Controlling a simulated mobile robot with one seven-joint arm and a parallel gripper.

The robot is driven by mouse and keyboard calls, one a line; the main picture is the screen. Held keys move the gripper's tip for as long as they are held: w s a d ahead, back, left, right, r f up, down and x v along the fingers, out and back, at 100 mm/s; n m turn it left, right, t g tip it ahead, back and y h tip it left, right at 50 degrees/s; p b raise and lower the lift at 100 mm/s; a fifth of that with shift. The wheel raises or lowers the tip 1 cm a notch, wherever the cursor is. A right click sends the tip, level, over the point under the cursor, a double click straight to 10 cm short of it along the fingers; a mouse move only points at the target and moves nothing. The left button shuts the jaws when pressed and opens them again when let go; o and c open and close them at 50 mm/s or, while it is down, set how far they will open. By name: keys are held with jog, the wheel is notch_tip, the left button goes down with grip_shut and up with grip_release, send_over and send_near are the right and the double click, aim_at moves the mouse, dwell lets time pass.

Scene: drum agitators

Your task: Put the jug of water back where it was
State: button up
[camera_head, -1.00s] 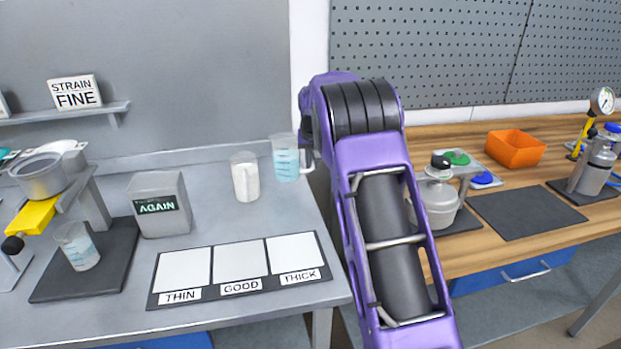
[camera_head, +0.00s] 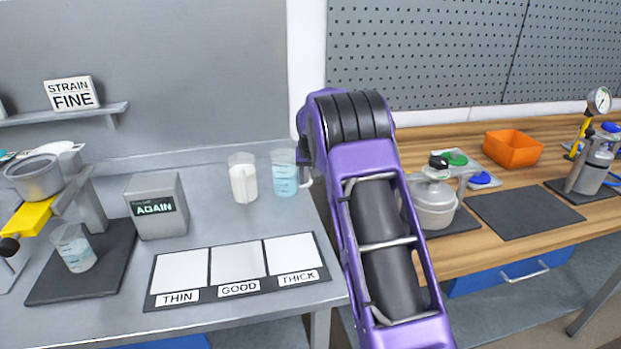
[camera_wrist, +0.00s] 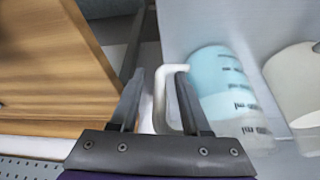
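The jug of water (camera_head: 285,174) is clear with pale blue contents and a white handle. It appears upright on the grey bench near its back right corner, just right of a jug with white contents (camera_head: 243,178). In the wrist view the water jug (camera_wrist: 222,90) is right of my gripper (camera_wrist: 160,95). The gripper's two fingers stand apart on either side of the handle (camera_wrist: 160,98), with visible gaps beside it. In the head view my arm hides most of the gripper.
A dark mat with white THIN, GOOD and THICK squares (camera_head: 237,294) lies at the bench front. A grey AGAIN box (camera_head: 156,206) and a beaker (camera_head: 74,247) stand left. A wooden bench (camera_head: 525,255) with a metal pot (camera_head: 433,205) is on the right.

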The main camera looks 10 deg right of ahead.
jog(key=shift+s+r, duration=0.1)
jog(key=shift+r, duration=0.35)
jog(key=v, duration=1.1)
jog(key=shift+r, duration=0.15)
jog(key=shift+a, duration=0.1)
